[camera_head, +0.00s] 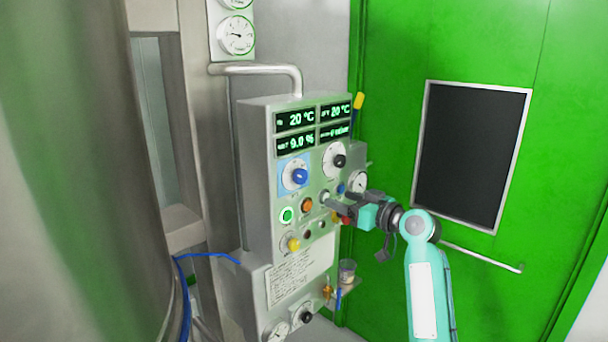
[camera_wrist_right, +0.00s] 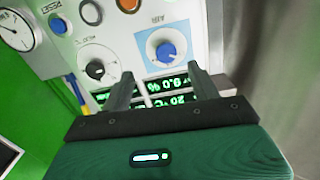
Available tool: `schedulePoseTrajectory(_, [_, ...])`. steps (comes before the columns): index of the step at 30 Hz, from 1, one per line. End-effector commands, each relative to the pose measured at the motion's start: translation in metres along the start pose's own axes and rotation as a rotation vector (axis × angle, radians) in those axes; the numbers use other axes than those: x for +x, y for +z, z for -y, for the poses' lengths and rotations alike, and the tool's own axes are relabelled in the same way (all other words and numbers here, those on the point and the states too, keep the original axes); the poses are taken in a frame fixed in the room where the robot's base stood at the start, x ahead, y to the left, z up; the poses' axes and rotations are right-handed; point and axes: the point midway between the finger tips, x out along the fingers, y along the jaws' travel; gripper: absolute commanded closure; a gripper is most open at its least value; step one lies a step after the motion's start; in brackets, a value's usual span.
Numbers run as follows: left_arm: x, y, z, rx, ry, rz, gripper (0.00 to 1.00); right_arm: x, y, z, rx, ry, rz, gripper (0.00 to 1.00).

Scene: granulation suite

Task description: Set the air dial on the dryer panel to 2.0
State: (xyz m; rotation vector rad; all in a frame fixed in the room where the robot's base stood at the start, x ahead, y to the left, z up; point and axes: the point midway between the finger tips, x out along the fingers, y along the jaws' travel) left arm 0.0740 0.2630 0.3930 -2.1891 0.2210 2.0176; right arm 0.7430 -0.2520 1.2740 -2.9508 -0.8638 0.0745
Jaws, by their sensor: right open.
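The dryer panel (camera_head: 265,215) is a grey box with readouts, dials and buttons. The air dial (camera_head: 299,176), a blue knob on a white scale with a light blue surround, is at its upper left. It also shows upside down in the right wrist view (camera_wrist_right: 166,50), with its label above; its setting is too small to read. My right gripper (camera_head: 334,204) is open and empty, in front of the panel, below and right of the air dial. In the right wrist view its fingers (camera_wrist_right: 160,80) point toward the panel, with the blue knob beyond them, apart. My left gripper is out of view.
A black knob (camera_head: 339,161) sits right of the air dial. Green readouts (camera_head: 313,124) show 20 °C twice and 9.0 %. A lit green button (camera_head: 287,215), orange button (camera_head: 306,205) and yellow knob (camera_head: 293,244) are below. A steel vessel (camera_head: 90,180) stands left, a green door (camera_head: 390,60) right.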

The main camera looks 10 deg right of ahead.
Motion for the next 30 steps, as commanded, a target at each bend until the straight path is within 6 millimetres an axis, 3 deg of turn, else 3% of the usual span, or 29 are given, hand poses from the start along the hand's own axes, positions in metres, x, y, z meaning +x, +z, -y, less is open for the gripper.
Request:
schedulePoseTrajectory(1, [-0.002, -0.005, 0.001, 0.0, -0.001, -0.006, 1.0, -0.003, -0.013, 0.003, -0.015, -0.009, -0.016, 0.39])
schedulePoseTrajectory(5, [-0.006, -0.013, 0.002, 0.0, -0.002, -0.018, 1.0, 0.002, -0.024, 0.007, -0.024, -0.02, -0.029, 0.39])
schedulePoseTrajectory(21, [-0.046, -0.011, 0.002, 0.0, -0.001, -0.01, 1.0, 0.102, -0.027, 0.009, -0.022, -0.019, -0.026, 0.39])
schedulePoseTrajectory(30, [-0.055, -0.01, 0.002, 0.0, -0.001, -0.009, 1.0, 0.129, -0.025, 0.008, -0.023, -0.017, -0.026, 0.39])
